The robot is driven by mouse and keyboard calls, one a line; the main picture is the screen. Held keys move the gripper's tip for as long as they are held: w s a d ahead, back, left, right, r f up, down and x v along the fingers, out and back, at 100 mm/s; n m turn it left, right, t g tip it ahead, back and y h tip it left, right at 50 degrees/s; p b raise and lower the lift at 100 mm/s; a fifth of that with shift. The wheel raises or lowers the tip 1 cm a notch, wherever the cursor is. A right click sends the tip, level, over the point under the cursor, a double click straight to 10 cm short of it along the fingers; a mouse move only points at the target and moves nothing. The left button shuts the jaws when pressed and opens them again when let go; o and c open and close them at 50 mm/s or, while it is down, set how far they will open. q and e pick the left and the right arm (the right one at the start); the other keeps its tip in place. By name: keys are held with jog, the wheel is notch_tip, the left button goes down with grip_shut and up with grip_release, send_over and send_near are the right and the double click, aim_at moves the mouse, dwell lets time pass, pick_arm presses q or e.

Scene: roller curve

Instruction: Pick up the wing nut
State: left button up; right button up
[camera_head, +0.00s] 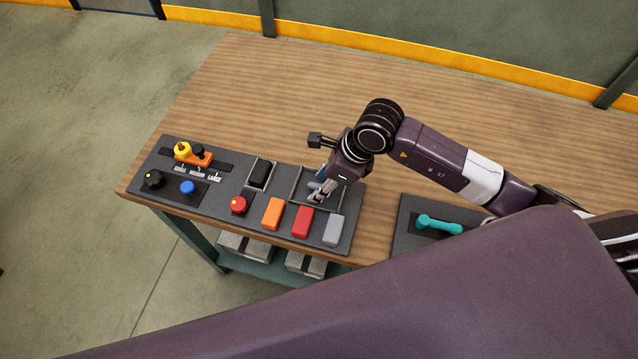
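I cannot clearly make out a wing nut. My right gripper (319,191) points down over a shallow framed recess (336,185) on the right part of the dark panel (222,214). Its fingers are small and partly hidden by the wrist, so I cannot tell whether they are open or shut or hold anything. A small yellow and orange piece (201,159) sits on the panel's left part, well away from the gripper. My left gripper is not in view.
The panel also bears black (152,178), blue (187,187) and red (238,204) knobs, and orange (273,214), red (303,221) and grey (334,230) blocks. A teal dumbbell-shaped piece (439,224) lies on another dark panel. The wooden table (280,85) is clear behind.

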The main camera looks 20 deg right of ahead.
grip_shut()
dwell(0.4)
